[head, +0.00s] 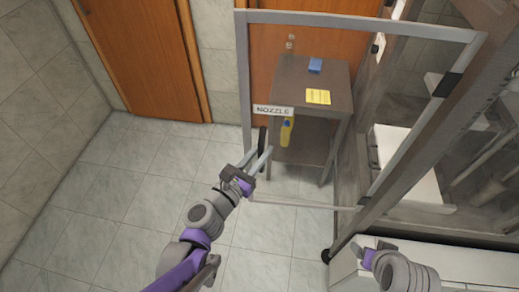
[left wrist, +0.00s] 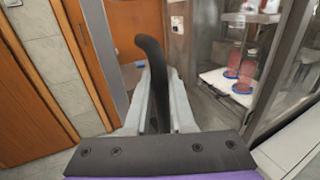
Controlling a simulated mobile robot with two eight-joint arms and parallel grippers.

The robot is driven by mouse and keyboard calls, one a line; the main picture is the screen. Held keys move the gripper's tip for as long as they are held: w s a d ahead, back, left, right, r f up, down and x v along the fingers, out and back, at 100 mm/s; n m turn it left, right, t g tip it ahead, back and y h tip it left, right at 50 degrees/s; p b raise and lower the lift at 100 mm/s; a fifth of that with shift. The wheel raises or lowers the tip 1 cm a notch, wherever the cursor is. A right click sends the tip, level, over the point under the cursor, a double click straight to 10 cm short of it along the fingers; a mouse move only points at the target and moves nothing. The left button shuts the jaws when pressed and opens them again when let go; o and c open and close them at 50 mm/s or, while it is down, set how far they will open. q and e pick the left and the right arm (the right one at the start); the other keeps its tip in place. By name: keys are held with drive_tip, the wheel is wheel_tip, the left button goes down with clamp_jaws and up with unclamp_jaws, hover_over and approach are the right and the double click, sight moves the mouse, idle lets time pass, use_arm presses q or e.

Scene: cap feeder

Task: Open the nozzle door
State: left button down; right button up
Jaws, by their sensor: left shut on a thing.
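The nozzle door (head: 243,60) is a clear panel in a grey metal frame with a "NOZZLE" label (head: 273,110). It stands swung out from the machine (head: 415,125), hinged on its right side. The black door handle (head: 262,137) is on its left edge. My left gripper (head: 262,157) is shut on this handle. In the left wrist view the curved dark handle (left wrist: 153,65) rises between the two fingers. My right gripper (head: 371,254) is at the lower right, away from the door; its finger opening is unclear.
A grey side table (head: 290,75) with a blue block (head: 315,65) and a yellow note (head: 318,97) shows through the door panel. A yellow bottle (head: 286,132) is there too. Red pieces (left wrist: 243,76) sit inside the machine. Tiled floor (head: 120,190) at left is clear.

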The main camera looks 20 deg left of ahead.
idle(0.3)
use_arm(q)
drive_tip(key=c, duration=0.8)
unclamp_jaws()
drive_tip(key=shift+d, duration=0.1)
drive_tip(key=shift+o, duration=0.2)
